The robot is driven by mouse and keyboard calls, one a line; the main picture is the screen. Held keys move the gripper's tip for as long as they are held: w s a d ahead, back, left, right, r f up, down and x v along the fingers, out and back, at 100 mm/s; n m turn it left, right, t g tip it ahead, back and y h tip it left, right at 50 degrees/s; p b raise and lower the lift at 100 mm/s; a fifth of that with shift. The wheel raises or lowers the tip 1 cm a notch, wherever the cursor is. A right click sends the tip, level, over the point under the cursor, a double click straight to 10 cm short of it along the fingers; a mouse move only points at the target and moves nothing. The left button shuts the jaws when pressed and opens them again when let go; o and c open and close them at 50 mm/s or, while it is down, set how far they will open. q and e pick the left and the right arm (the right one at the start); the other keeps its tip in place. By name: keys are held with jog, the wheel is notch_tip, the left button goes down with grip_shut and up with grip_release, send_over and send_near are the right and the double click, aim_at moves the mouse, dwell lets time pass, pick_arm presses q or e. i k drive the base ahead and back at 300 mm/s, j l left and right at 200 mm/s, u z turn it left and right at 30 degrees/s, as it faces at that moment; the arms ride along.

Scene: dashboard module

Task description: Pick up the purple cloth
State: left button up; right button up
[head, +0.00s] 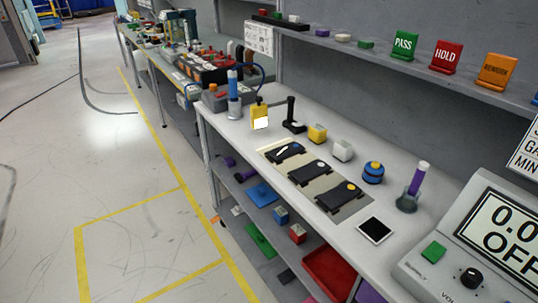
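No thing is plainly recognisable as a purple cloth. A purple piece (368,294) shows at the bottom edge, on the lower shelf beside a red tray, partly hidden by the bench; I cannot tell if it is cloth. Two small dark purple items, one (229,161) farther back and one (245,175) nearer, lie at the far end of the lower shelf. A purple cylinder (422,177) stands upright in a grey holder on the bench top. Neither of my grippers is in view.
The grey bench (235,130) holds black modules on a mat (355,207), a blue round item (373,172) and a power unit (480,240). A red tray (328,272) sits on the lower shelf. The floor left of the bench, with yellow lines, is clear.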

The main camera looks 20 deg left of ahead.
aim_at(229, 161)
jog(key=i+j+z, duration=0.35)
jog(key=j, duration=0.7)
jog(key=i+j+z, duration=0.15)
jog(key=j+z, duration=0.25)
jog(key=j, duration=0.7)
jog(key=j+z, duration=0.35)
jog(key=j, duration=0.8)
